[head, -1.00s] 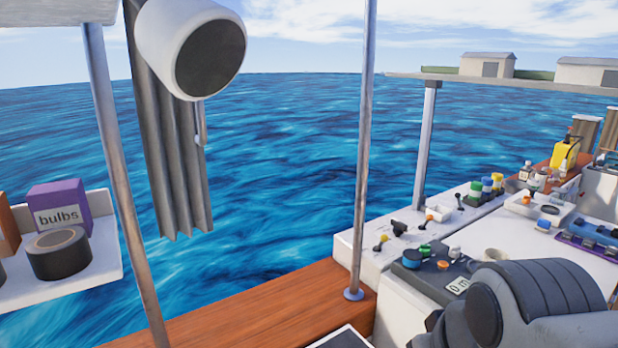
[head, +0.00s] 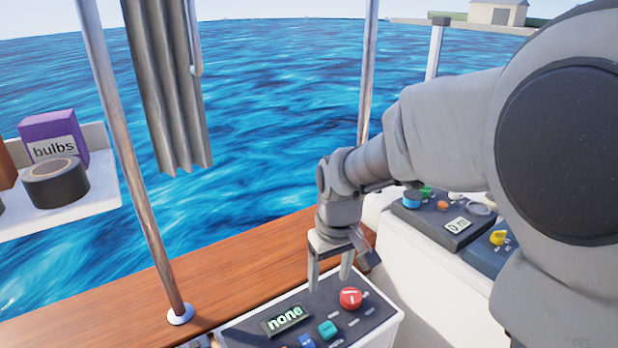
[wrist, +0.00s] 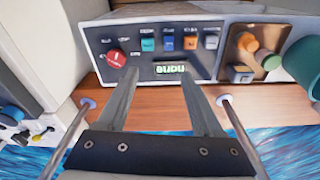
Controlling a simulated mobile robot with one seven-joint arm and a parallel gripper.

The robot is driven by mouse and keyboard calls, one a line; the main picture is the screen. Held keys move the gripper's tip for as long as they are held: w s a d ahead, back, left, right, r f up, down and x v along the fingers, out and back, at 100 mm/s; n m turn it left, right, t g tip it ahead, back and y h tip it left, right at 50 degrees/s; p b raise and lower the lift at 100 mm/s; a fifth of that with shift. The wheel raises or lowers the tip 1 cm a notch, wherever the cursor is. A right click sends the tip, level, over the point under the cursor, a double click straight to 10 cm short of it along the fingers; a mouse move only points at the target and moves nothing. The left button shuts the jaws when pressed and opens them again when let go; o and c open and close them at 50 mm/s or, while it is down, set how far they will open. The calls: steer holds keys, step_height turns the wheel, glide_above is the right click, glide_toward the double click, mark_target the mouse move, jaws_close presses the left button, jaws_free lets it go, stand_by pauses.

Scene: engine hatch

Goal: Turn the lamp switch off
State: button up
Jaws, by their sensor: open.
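My gripper (head: 329,280) is open and empty, with its fingers pointing down above the back edge of a dark control panel (head: 345,310). In the wrist view the open fingers (wrist: 160,80) reach toward the panel's display (wrist: 171,69), which reads "none". The labels are too small to read, so I cannot tell which is the lamp switch. Nothing is between the fingers.
A bronze panel (wrist: 245,65) with knobs stands beside the control panel in the wrist view. A wooden ledge (head: 230,275) and metal posts (head: 130,170) are near my arm. A shelf at left holds a purple bulbs box (head: 52,138) and black tape roll (head: 55,183).

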steer(key=n+g, duration=0.1)
steer(key=n, duration=0.1)
glide_above(307, 343)
step_height(307, 343, down, 8)
steer(key=shift+h, duration=0.3)
step_height(307, 343, down, 18)
steer(key=b, duration=0.3)
steer(key=shift+r, duration=0.15)
jaws_close()
